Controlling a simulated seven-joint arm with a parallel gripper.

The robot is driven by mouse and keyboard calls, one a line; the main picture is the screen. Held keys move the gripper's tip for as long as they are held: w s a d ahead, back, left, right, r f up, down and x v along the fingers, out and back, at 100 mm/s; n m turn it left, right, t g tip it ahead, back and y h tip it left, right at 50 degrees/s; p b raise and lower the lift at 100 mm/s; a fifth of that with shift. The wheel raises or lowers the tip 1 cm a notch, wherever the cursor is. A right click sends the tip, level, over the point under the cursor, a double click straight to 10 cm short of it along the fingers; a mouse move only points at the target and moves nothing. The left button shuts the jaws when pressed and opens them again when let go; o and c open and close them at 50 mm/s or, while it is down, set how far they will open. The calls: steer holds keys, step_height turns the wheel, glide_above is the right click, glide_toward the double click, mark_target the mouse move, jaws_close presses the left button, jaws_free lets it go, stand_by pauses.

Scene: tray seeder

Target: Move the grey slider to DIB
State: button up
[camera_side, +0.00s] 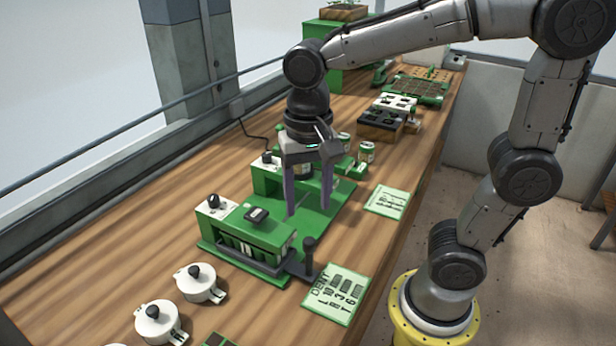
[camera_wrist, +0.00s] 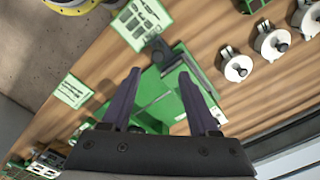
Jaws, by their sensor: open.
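A green tray seeder (camera_side: 258,232) stands on the wooden bench, with a white panel and dark knob on its left end. A dark grey slider (camera_side: 308,258) with an upright round-topped handle sits at its right front end, near a printed card (camera_side: 336,294). The slider also shows in the wrist view (camera_wrist: 157,48), beyond my fingertips. My gripper (camera_side: 308,208) points down over the green base behind the seeder's front unit, with its purple fingers apart and empty. It is apart from the slider. The card's lettering is too small to read surely, and I cannot make out a DIB mark.
A second green unit (camera_side: 266,172) stands behind my gripper. Another card (camera_side: 388,201) lies at the right bench edge, and a can (camera_side: 367,152) stands farther back. White lidded pots (camera_side: 201,284) stand at the front left. Black and white trays are at the back.

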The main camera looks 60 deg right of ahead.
steer(key=shift+r, duration=2.2)
steer(key=s+d+f+n+t, duration=0.3)
steer(key=s+d+n+t, duration=0.2)
steer(key=s+n, duration=0.3)
steer(key=shift+d+f+n+t, duration=0.2)
steer(key=shift+f+n+t, duration=0.1)
steer(key=shift+n, duration=0.2)
steer(key=shift+s, duration=0.1)
stand_by(0.6)
